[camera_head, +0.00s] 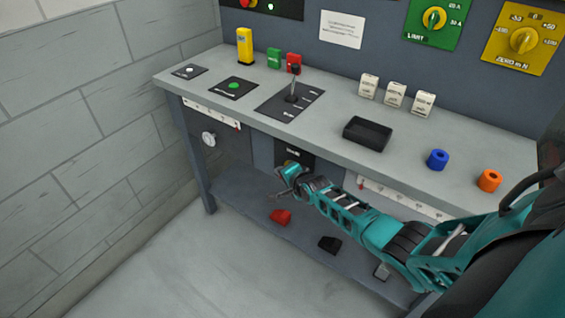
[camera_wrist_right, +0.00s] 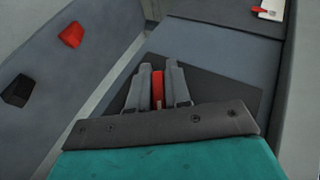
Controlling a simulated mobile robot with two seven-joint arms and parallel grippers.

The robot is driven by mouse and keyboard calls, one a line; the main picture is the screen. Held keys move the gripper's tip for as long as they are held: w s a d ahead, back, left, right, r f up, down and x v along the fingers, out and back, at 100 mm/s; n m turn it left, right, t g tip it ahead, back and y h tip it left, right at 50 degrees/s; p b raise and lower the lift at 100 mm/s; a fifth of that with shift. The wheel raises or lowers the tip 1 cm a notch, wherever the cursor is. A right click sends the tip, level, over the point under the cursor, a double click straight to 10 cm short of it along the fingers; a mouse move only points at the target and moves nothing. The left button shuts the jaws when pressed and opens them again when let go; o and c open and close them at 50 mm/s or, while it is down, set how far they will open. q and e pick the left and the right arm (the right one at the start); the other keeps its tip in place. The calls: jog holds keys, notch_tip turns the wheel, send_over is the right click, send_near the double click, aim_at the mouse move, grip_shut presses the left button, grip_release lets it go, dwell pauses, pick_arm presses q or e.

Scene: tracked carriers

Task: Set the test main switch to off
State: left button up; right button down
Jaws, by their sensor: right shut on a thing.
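The main switch sits on a dark plate (camera_head: 299,156) on the front of the bench, below the worktop. A bit of yellow shows on the plate behind my gripper in the head view; a small label above it is too small to read surely. In the right wrist view the dark plate (camera_wrist_right: 222,84) lies behind the fingers. My right gripper (camera_head: 286,177) is at the switch, and its fingers are shut on a red handle (camera_wrist_right: 157,90) in the wrist view. The gripper hides most of the switch, so its setting cannot be read. My left gripper is not in view.
A lever plate (camera_head: 290,103), black tray (camera_head: 367,134), white blocks (camera_head: 396,96), blue ring (camera_head: 437,159) and orange ring (camera_head: 489,181) are on the worktop. A red piece (camera_head: 280,217) and black piece (camera_head: 329,244) lie on the lower shelf. A gauge (camera_head: 209,139) is left.

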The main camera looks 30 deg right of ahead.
jog(key=g+p, duration=0.2)
jog(key=shift+r+n+g+h, duration=0.1)
jog(key=shift+n+g+h, duration=0.2)
jog(key=shift+g, duration=0.1)
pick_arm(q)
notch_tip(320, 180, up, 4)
pick_arm(e)
jog(key=shift+s+f+n+g+p, duration=0.15)
jog(key=shift+f+n+g+p, duration=0.2)
jog(key=shift+g, duration=0.35)
jog(key=shift+g+h, duration=0.4)
jog(key=shift+g, duration=0.1)
jog(key=shift+s+d+f+n+g+h+b, duration=0.1)
jog(key=shift+f+n+g+h+b, duration=0.1)
jog(key=shift+g+b, duration=0.35)
jog(key=shift+s+d+f+n+g+h+b, duration=0.1)
jog(key=shift+g+h+b, duration=0.1)
jog(key=shift+g+b, duration=0.3)
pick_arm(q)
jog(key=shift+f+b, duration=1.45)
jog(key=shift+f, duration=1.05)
pick_arm(e)
jog(key=shift+s+d+r+n+g+h, duration=0.15)
jog(key=shift+g+h, duration=0.15)
jog(key=shift+g, duration=0.4)
jog(key=shift+s+a+n+g+h, duration=0.1)
jog(key=shift+g+h, duration=0.2)
jog(key=shift+g, duration=0.35)
jog(key=shift+d, duration=0.1)
